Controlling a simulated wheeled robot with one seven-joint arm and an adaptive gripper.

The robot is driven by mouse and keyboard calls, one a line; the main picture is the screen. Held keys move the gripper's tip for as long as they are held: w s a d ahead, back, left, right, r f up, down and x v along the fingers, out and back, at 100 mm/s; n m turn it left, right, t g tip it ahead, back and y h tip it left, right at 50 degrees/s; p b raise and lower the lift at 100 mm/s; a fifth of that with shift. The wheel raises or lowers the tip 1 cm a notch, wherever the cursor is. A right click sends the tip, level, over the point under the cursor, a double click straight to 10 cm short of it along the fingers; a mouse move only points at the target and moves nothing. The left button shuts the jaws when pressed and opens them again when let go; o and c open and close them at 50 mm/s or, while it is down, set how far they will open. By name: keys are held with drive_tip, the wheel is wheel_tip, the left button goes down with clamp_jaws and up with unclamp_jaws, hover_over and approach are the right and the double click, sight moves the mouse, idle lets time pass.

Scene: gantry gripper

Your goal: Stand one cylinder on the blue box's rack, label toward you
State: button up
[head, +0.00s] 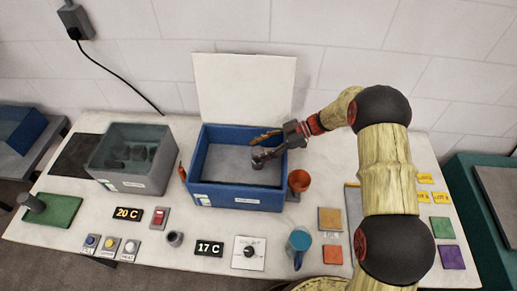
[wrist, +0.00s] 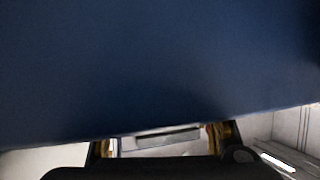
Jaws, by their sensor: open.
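The blue box (head: 238,197) stands open at the middle of the table, its pale lid (head: 245,85) raised behind it. Its inside shows a grey floor or rack (head: 225,165). My gripper (head: 265,146) is open and reaches into the box from the right. A small grey cylinder (head: 258,162) is in the box at the fingertips; I cannot tell whether it touches them, and its label side does not show. In the wrist view, a dark blue surface (wrist: 150,65) fills most of the picture, and my gripper's fingers (wrist: 160,140) show apart at the bottom edge.
A grey box (head: 148,188) with several cylinders stands at left. Another grey cylinder (head: 34,203) is on a green mat (head: 62,212). An orange cup (head: 299,181) stands close to the blue box's right side.

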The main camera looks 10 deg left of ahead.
drive_tip(key=shift+r, duration=0.25)
drive_tip(key=p+v, duration=0.1)
drive_tip(key=v, duration=1.1)
drive_tip(key=shift+r+p, duration=0.25)
drive_tip(key=shift+p, duration=0.1)
